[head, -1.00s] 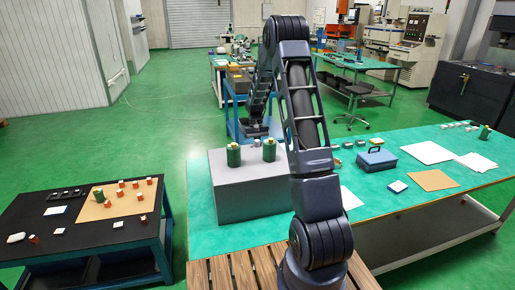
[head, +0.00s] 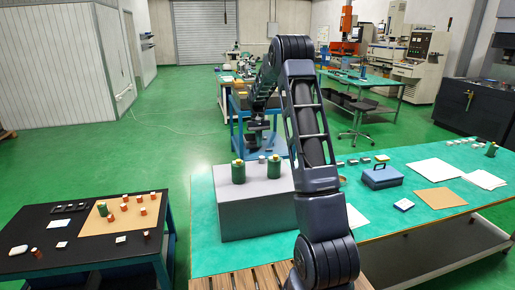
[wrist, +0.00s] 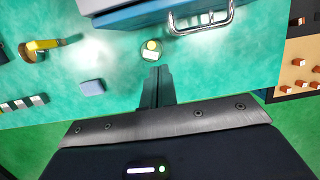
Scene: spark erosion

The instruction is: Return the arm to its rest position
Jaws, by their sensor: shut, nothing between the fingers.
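My arm rises from the lower middle of the head view, bends at a high elbow and reaches down beyond the grey block. My gripper (head: 257,146) hangs there, small and dark, just behind the block's far edge. In the wrist view my gripper (wrist: 158,86) has its two fingers together with nothing between them. It points over a green bench top (wrist: 215,75), with a small yellow-and-white item (wrist: 151,53) just past the fingertips. The fingers look apart from it.
The grey block (head: 250,212) carries two green canisters (head: 238,172) near my arm. A blue toolbox (head: 381,176) and papers lie right on the green bench. A black table (head: 75,250) stands left. The wrist view shows a chrome handle (wrist: 203,22) on a blue-grey body near the fingers.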

